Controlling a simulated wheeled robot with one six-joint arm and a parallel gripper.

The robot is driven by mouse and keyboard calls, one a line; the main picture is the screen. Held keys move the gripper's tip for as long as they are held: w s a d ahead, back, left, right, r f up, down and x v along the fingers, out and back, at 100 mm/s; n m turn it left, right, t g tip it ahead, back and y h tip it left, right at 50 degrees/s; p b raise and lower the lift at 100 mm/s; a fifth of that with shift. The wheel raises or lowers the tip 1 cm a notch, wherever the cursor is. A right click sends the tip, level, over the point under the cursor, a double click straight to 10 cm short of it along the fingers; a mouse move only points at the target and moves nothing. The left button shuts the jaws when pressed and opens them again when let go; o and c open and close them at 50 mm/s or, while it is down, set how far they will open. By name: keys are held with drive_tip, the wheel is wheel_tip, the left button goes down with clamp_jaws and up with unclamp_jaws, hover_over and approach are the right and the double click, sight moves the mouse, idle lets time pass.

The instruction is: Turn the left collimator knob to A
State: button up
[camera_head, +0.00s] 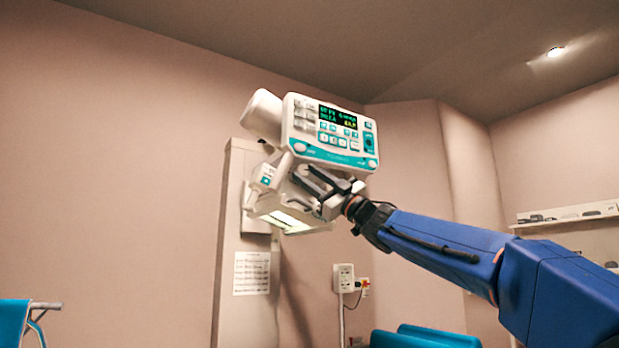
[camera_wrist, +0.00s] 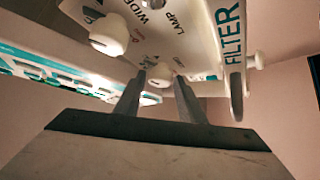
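The collimator (camera_head: 285,205) hangs under the white and teal control panel (camera_head: 332,135) of the X-ray head. In the wrist view its face (camera_wrist: 165,20) carries the labels LAMP and FILTER. A white round knob (camera_wrist: 110,36) sits at the left, and a smaller white knob (camera_wrist: 160,74) shows between my fingertips. A grey-edged disc (camera_wrist: 237,97) is below FILTER. My gripper (camera_wrist: 163,76) has its fingers apart, one on each side of the smaller knob; contact cannot be told. In the head view my gripper (camera_head: 318,182) is close against the collimator's front. The letter A cannot be read.
A tall column (camera_head: 236,230) with a paper notice (camera_head: 252,273) stands behind the head. A wall socket box (camera_head: 343,278) is lower right of it. Teal padding (camera_head: 425,337) shows at the bottom, and a shelf (camera_head: 570,217) at the right.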

drive_tip(key=v, duration=1.7)
drive_tip(key=shift+d+f, duration=0.15)
drive_tip(key=shift+d, duration=0.05)
